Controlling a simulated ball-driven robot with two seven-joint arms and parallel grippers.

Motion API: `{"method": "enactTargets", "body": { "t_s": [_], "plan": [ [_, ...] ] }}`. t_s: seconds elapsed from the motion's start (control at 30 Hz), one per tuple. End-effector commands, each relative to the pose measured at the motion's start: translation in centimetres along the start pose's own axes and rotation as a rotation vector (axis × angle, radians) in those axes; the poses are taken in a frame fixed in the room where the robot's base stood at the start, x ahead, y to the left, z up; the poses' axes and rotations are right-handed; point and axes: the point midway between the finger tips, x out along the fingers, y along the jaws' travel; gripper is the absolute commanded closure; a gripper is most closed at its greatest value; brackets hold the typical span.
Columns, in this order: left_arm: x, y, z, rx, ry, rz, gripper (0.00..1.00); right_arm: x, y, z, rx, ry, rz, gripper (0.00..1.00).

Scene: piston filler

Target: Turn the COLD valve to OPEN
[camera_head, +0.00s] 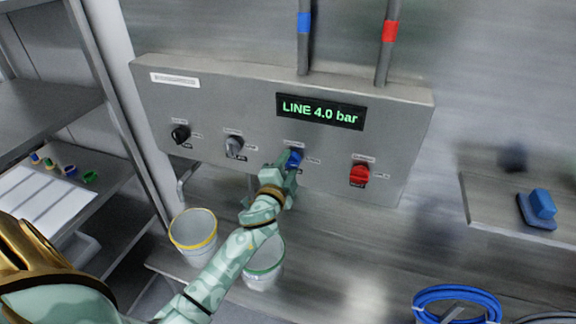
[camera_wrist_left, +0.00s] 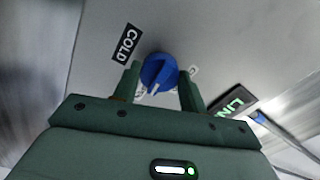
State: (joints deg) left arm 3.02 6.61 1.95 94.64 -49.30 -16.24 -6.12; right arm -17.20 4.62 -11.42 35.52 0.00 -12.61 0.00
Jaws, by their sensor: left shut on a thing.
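The COLD valve is a blue round knob (camera_head: 294,158) on the grey panel, below the display. It also shows in the left wrist view (camera_wrist_left: 158,72), beside a black label (camera_wrist_left: 126,44) reading COLD. My left gripper (camera_head: 282,170) reaches up to the panel at the knob; in the left wrist view its two green fingers (camera_wrist_left: 158,84) stand on either side of the knob, shut on it. The gripper partly hides the knob in the head view. The knob's OPEN marking is too small to read. My right gripper is not in view.
The panel (camera_head: 220,100) also bears a black knob (camera_head: 180,134), a grey knob (camera_head: 234,146), a red knob (camera_head: 360,175) and a display (camera_head: 320,111) reading LINE 4.0 bar. Below are a yellow-rimmed bucket (camera_head: 193,232) and a green-rimmed bucket (camera_head: 262,272). Shelves (camera_head: 50,105) stand left.

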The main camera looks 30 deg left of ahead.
Motion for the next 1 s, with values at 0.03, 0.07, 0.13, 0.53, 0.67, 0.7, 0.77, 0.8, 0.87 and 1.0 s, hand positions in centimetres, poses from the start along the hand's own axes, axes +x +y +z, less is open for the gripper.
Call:
{"method": "enactTargets", "body": {
  "t_s": [0.03, 0.07, 0.13, 0.53, 0.67, 0.7, 0.77, 0.8, 0.87, 1.0],
  "plan": [
    [0.01, -0.06, -0.08, 0.020, 0.002, -0.001, 0.81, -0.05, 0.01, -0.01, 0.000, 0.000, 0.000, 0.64],
    [0.01, -0.05, -0.07, 0.033, 0.002, -0.001, 0.81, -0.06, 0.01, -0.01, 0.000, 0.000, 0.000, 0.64],
    [0.01, -0.05, -0.07, 0.059, 0.002, -0.001, 0.81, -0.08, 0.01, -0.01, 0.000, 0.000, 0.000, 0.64],
    [0.00, 0.00, -0.08, 0.115, 0.002, 0.000, 0.81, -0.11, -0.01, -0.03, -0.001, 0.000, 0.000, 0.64],
    [0.00, 0.01, -0.08, 0.115, 0.002, 0.000, 0.81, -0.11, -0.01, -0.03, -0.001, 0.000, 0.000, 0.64],
    [0.00, 0.01, -0.08, 0.115, 0.002, 0.000, 0.81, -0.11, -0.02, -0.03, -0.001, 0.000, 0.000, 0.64],
    [0.00, 0.02, -0.07, 0.115, 0.002, 0.000, 0.81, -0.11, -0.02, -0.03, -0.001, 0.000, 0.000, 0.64],
    [-0.01, 0.02, -0.07, 0.115, 0.002, 0.000, 0.81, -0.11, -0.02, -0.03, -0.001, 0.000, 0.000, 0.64],
    [-0.01, 0.02, -0.07, 0.115, 0.002, 0.000, 0.41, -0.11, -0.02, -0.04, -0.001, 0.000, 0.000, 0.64],
    [-0.01, 0.02, -0.05, 0.114, 0.001, 0.000, 0.36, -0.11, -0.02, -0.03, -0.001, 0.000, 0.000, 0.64]
  ]
}}
